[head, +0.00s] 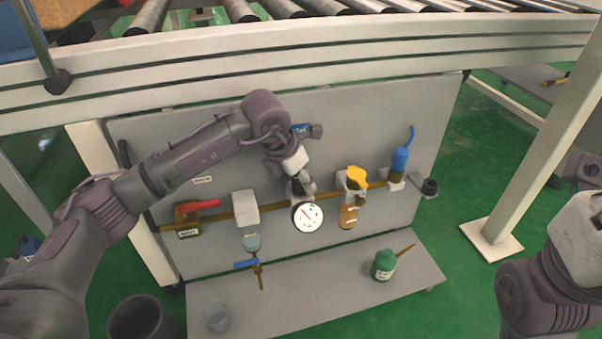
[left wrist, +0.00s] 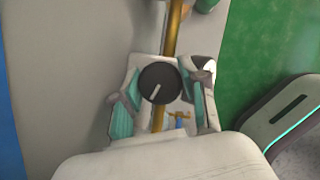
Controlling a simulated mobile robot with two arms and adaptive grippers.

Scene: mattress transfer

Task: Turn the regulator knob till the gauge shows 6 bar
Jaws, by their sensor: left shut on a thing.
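The regulator knob (left wrist: 160,83) is round and black with a white pointer line slanting down-left in the left wrist view. My left gripper (head: 297,178) reaches down to it from above and is shut on it, one finger on each side. In the head view the gripper largely hides the knob. The gauge (head: 307,217) is a round white dial just below the gripper, with a red needle and small coloured marks. Its numbers are too small to read. My right arm shows at the right edge, but its fingers are not visible.
A brass pipe (head: 272,211) runs across the grey panel (head: 340,130). A red-handled valve (head: 188,217) is at left; a yellow part (head: 356,178) and a blue part (head: 400,158) are at right. A green bottle (head: 384,265) and a clear cup (head: 215,317) stand on the lower shelf (head: 320,290).

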